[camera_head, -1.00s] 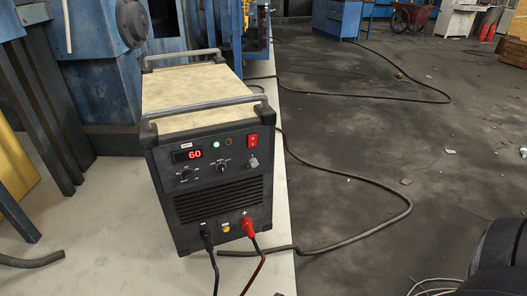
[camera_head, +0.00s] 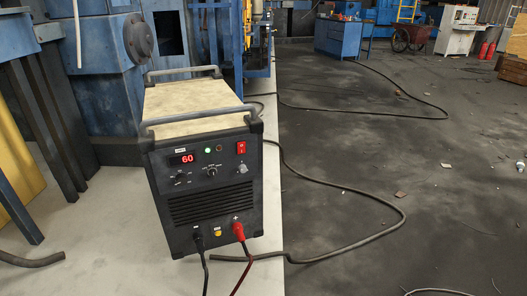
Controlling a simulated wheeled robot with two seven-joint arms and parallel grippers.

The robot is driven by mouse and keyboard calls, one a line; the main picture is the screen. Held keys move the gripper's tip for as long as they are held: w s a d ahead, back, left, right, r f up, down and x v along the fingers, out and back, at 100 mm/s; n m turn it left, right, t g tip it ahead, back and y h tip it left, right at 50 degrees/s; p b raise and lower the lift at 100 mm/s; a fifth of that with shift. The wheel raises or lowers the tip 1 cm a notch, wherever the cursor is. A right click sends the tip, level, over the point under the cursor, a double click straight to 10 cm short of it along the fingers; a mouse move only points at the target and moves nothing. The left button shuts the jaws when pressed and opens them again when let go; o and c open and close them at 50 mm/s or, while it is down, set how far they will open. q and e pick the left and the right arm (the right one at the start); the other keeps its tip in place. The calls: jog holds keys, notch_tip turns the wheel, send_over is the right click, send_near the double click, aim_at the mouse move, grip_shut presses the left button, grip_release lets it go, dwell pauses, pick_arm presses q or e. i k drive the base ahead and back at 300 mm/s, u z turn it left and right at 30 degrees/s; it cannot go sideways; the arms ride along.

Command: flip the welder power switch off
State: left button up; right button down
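The welder (camera_head: 205,168) is a black box with a beige top and two grey handles, standing upright on the light floor strip left of centre. Its red power switch (camera_head: 241,148) is at the upper right of the front panel. The display (camera_head: 183,159) is lit and reads 60 in red, and a green light (camera_head: 208,151) glows beside it. A black plug and a red plug (camera_head: 238,231) sit at the bottom of the panel with cables running down. Neither of my grippers shows in the head view.
A dark cable (camera_head: 370,230) loops over the dark floor right of the welder. Blue machinery (camera_head: 100,70) stands behind and left. A blue cabinet (camera_head: 340,38), a cart and red cylinders are far back. The dark floor at right is mostly open.

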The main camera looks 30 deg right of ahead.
aim_at(242, 146)
jog(key=z, duration=0.15)
jog(key=i, duration=0.9)
